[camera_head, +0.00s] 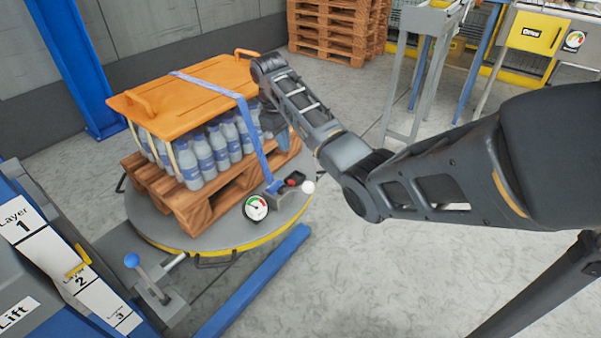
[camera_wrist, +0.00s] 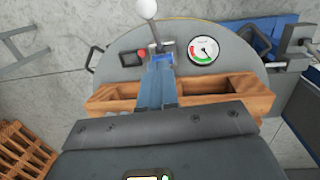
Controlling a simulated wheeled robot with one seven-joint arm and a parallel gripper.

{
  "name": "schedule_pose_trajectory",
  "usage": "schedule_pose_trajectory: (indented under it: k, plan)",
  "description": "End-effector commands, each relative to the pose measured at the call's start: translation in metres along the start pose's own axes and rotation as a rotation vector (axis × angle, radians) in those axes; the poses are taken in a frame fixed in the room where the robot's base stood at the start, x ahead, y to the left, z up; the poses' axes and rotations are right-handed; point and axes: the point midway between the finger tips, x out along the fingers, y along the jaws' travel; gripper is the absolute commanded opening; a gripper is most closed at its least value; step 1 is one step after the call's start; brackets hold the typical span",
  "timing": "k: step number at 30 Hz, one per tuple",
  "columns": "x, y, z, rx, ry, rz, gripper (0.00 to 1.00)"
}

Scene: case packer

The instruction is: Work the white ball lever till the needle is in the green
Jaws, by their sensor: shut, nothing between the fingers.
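The white ball lever (camera_head: 308,187) stands at the near right edge of the round turntable; its ball (camera_wrist: 147,9) is at the top of the wrist view. The gauge (camera_head: 256,208) is white-faced with red and green arcs and sits left of the lever; it also shows in the wrist view (camera_wrist: 203,50). The needle is too small to place surely against the green. A blue strap (camera_head: 257,140) runs over the load down to the lever's base. My gripper (camera_head: 274,122) is shut and empty, beside the bottles and apart from the lever ball. Its dark body fills the bottom of the wrist view.
A wooden pallet (camera_head: 200,207) with bottles (camera_head: 213,147) under an orange cover (camera_head: 190,95) stands on the turntable (camera_head: 150,225). A red button (camera_head: 293,178) sits near the lever. A blue-ball lever (camera_head: 132,261) is at lower left. The floor right of the turntable is clear.

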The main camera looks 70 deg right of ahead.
Motion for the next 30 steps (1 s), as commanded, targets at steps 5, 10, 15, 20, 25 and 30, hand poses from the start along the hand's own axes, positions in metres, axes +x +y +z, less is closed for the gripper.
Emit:
schedule_pose_trajectory:
  k: [5, 10, 15, 20, 25, 30]
  plan:
    - [-0.001, 0.001, 0.000, 0.003, -0.009, 0.006, 0.00]
    - [-0.001, 0.001, 0.000, 0.002, -0.007, 0.005, 0.00]
    - [0.008, 0.001, 0.001, 0.002, -0.009, 0.003, 0.00]
    - [0.032, 0.001, 0.001, 0.002, -0.010, 0.002, 0.00]
    - [0.065, 0.001, 0.001, 0.002, -0.009, 0.002, 0.00]
    - [0.098, 0.001, 0.002, 0.002, -0.010, 0.003, 0.00]
